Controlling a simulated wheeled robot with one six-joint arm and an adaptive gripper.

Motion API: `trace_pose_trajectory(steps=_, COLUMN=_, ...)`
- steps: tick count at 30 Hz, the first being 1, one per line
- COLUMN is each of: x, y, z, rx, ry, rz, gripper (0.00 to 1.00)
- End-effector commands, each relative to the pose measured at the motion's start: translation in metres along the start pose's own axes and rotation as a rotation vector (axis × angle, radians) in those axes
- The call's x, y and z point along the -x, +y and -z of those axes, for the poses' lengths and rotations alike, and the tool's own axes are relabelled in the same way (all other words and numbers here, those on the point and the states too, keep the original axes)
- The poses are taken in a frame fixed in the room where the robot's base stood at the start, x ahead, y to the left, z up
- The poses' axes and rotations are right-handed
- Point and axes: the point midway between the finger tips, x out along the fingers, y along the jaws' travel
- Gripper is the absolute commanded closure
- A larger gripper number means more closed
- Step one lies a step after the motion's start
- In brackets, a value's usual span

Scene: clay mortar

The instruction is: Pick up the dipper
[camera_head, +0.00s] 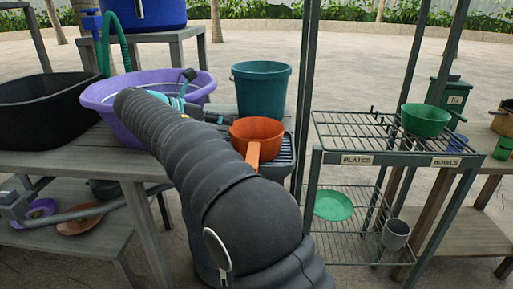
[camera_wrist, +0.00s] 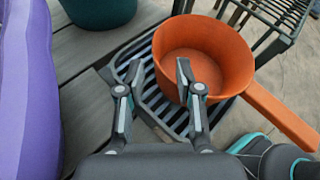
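The dipper (camera_head: 257,129) is an orange round pot with a straight handle (camera_head: 253,155) pointing toward the front. It stands upright on a dark slatted rack. In the wrist view the dipper (camera_wrist: 232,60) is at upper right, its handle running to lower right. My gripper (camera_wrist: 158,70) is open and empty, just left of the dipper. Its right finger overlaps the dipper's left rim in the picture; I cannot tell if they touch. In the head view my arm hides part of the gripper, between the purple basin and the dipper.
A purple basin (camera_head: 148,85) stands left, a teal bucket (camera_head: 261,90) behind the dipper. The slatted rack (camera_wrist: 150,85) lies on the wooden table. A metal shelf (camera_head: 358,170) labelled plates and bowls stands right, with a green bowl (camera_head: 426,121) on top and a green plate (camera_head: 334,206) below.

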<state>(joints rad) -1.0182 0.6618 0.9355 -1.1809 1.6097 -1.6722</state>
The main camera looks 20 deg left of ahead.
Motion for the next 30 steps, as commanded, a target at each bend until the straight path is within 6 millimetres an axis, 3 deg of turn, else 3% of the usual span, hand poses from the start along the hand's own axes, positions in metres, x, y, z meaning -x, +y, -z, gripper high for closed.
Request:
trace_pose_trajectory(steps=3, x=-0.016, y=0.000, z=0.000, rx=-0.002, ry=0.000, rz=0.000, gripper=0.65)
trace_pose_trajectory(steps=11, x=-0.028, y=0.001, z=0.000, rx=-0.002, ry=0.000, rz=-0.001, gripper=0.65)
trace_pose_trajectory(steps=21, x=-0.071, y=0.005, z=-0.001, rx=-0.003, ry=0.001, rz=0.001, gripper=0.65)
trace_pose_trajectory(steps=29, x=-0.075, y=0.005, z=-0.002, rx=-0.002, ry=0.000, rz=-0.002, gripper=0.65)
trace_pose_trajectory(steps=30, x=-0.075, y=0.005, z=-0.002, rx=-0.002, ry=0.000, rz=-0.002, gripper=0.70)
